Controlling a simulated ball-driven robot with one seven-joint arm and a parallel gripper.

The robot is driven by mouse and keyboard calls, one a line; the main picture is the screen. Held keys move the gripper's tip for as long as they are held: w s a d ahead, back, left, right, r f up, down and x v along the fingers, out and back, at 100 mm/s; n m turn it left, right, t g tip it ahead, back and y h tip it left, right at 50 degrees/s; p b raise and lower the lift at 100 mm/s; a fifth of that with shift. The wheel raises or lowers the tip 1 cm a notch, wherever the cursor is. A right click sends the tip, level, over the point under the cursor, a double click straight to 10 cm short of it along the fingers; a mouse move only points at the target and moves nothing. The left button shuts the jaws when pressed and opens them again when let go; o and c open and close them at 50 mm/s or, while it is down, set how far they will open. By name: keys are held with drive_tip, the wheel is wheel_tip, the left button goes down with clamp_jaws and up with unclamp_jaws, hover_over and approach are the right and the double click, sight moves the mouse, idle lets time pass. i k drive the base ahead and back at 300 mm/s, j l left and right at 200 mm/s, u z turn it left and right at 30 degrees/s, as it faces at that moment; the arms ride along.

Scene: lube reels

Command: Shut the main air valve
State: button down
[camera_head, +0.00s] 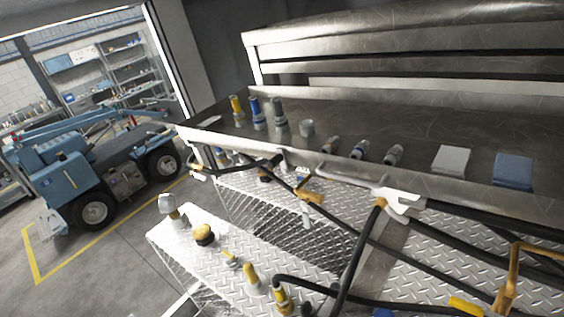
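I cannot tell for sure which part is the main air valve. A yellow handle (310,196) sits among the black hoses below the front edge of the metal tray, near the middle. A bent orange-yellow pipe or lever (513,270) stands at the lower right, beside the hoses. A yellow piece (466,306) is cut by the bottom edge. A white forked piece (399,202) juts from the tray's front edge; what it belongs to is unclear. My gripper does not show in this view.
Black hoses (358,255) cross the front. A blue vehicle (85,170) stands left on open floor.

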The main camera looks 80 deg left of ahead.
sight(197, 175)
drive_tip(key=u, duration=2.85)
drive_tip(key=i+j+z, duration=0.2)
drive_tip(key=i+j, duration=0.15)
